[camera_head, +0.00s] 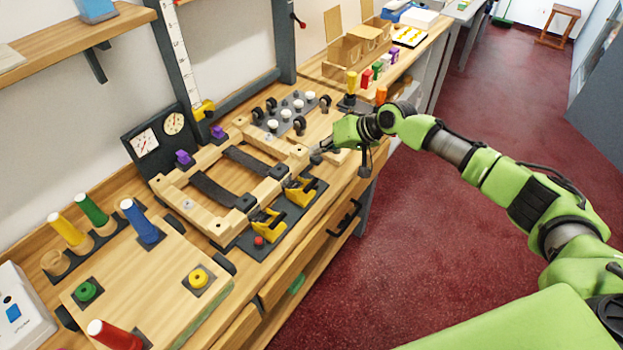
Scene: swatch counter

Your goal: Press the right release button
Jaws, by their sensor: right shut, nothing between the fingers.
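My right gripper (318,156) reaches in from the right and is shut and empty over the wooden fixture's right end. The fixture (205,222) is a light wooden frame with two dark straps across it. Two yellow clamps sit at its front on a dark plate, the left clamp (266,224) and the right clamp (299,190). A red button (259,241) shows on the plate beside the left clamp. I cannot make out a matching button by the right clamp. My left gripper is not in view.
Behind the gripper are a grey tray (287,114) with white knobs and black wheels, and colored-handled tools (365,80). Two dial gauges (158,134) stand at the back. A board with colored pegs (150,275) lies at left. The red floor at right is open.

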